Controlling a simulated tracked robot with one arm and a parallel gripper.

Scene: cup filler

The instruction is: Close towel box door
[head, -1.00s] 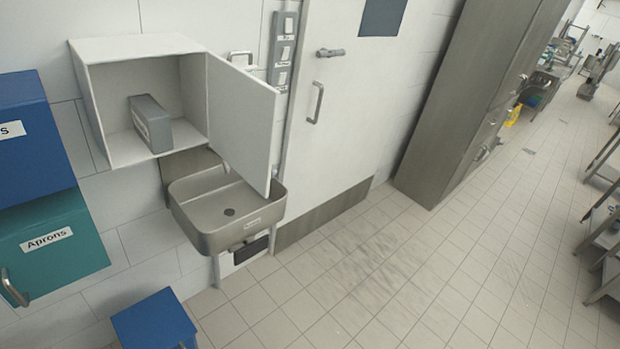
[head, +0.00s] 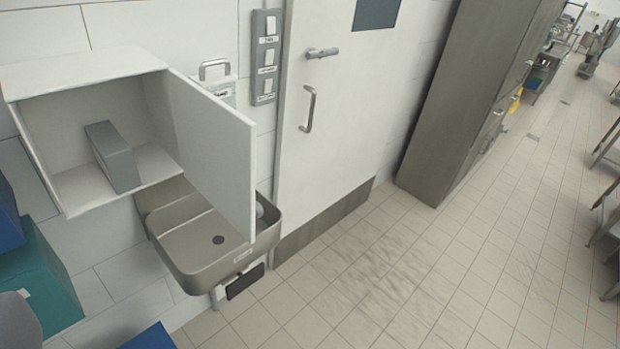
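The white towel box (head: 90,58) hangs on the tiled wall at the left, with its front open. Its door (head: 212,150) is hinged on the box's right side and stands swung outward, its lower part over the steel sink. A grey block-shaped item (head: 112,158) stands inside on the box floor. The door's outer face is turned away from me. No gripper fingers show. A grey rounded shape (head: 15,322) enters at the lower left edge; I cannot tell what it is.
The steel sink (head: 170,262) is below the box. A teal box (head: 55,285) and blue box (head: 8,215) are at the left edge. A white room door (head: 335,130) and tall steel cabinet (head: 460,110) stand to the right. The tiled floor (head: 400,290) is clear.

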